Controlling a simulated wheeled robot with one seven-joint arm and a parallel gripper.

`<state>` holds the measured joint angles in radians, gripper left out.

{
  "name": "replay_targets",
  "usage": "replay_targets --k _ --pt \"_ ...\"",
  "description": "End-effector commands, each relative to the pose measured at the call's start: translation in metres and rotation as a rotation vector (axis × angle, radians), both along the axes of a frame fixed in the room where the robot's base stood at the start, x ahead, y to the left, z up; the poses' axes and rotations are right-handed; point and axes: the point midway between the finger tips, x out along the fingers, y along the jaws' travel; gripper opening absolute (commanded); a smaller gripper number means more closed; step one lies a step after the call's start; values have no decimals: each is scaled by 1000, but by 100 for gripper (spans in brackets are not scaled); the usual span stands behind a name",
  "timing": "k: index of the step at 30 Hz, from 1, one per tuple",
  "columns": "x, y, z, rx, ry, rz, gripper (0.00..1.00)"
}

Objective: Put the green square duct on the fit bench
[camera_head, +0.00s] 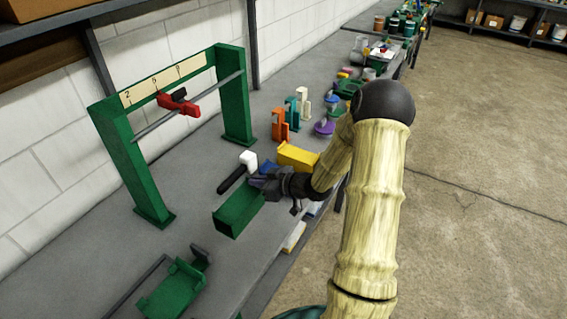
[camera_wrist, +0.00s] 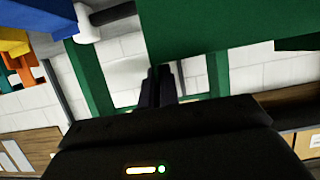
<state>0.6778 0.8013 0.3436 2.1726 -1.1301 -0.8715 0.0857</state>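The green square duct (camera_head: 236,214) is a hollow box, open at the end facing the head camera, above the grey bench (camera_head: 215,265) near its front edge. I cannot tell whether its underside touches the bench. My gripper (camera_head: 262,181) is at its far right upper edge. In the wrist view the duct (camera_wrist: 185,30) fills the upper middle, and my dark fingers (camera_wrist: 158,86) are close together, their tips meeting its edge; they look shut on it, though the contact is partly hidden. No sign marks the fit bench.
A green frame (camera_head: 237,98) with a numbered scale and red slider stands behind. A white-headed mallet (camera_head: 248,160) and yellow block (camera_head: 297,157) lie close by. A green cradle (camera_head: 172,291) sits at lower left. Orange (camera_head: 280,126) and other parts crowd the far bench.

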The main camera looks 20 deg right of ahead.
Motion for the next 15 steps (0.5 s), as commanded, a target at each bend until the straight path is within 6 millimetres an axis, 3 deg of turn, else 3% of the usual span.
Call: replay_targets --k 15 --pt "0 1 -56 2 1 0 0"
